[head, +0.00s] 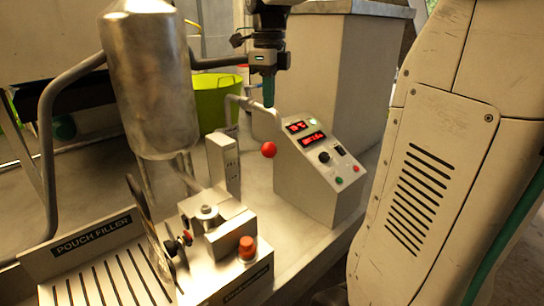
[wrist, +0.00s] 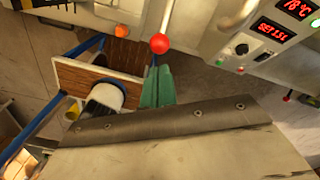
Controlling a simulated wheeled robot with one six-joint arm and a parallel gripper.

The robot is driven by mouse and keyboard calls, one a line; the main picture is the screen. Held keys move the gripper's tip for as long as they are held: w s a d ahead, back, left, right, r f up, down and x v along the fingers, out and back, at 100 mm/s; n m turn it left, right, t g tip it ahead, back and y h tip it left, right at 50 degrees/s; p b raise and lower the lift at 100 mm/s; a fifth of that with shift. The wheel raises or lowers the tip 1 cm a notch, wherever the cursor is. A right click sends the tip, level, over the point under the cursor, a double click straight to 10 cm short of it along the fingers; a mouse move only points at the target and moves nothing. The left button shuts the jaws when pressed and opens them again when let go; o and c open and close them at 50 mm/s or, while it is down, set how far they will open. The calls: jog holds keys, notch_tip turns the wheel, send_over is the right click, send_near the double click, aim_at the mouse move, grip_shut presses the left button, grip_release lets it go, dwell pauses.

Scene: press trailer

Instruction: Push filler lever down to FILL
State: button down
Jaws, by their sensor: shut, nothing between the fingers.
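The red ball knob (head: 268,149) stands between the narrow metal post and the control box in the head view. In the wrist view the red knob (wrist: 160,43) sits at the end of a thin rod, which runs up out of the picture. My gripper (head: 269,104) points down above the knob in the head view, with a visible gap between them. In the wrist view the green fingers of my gripper (wrist: 157,88) are together and empty, just below the knob in the picture. I cannot read a FILL mark.
A control box (head: 318,165) with red displays stands right of the knob. A metal post (head: 222,160) and curved pipe (head: 250,103) are close by. A steel tank (head: 150,85) and the pouch filler tray (head: 95,265) are left. A small press unit (head: 225,240) stands in front.

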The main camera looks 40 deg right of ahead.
aim_at(272, 145)
jog(key=shift+f, duration=4.5)
jog(key=shift+s+f, duration=0.3)
jog(key=shift+f, duration=0.4)
jog(key=shift+s+f, duration=0.25)
jog(key=shift+f, duration=0.4)
jog(key=shift+s+f, duration=0.15)
jog(key=shift+f, duration=1)
jog(key=shift+s+f, duration=0.15)
jog(key=shift+f, duration=0.95)
jog(key=shift+r, duration=0.1)
notch_tip(272, 145, up, 10)
jog(key=shift+f, duration=0.1)
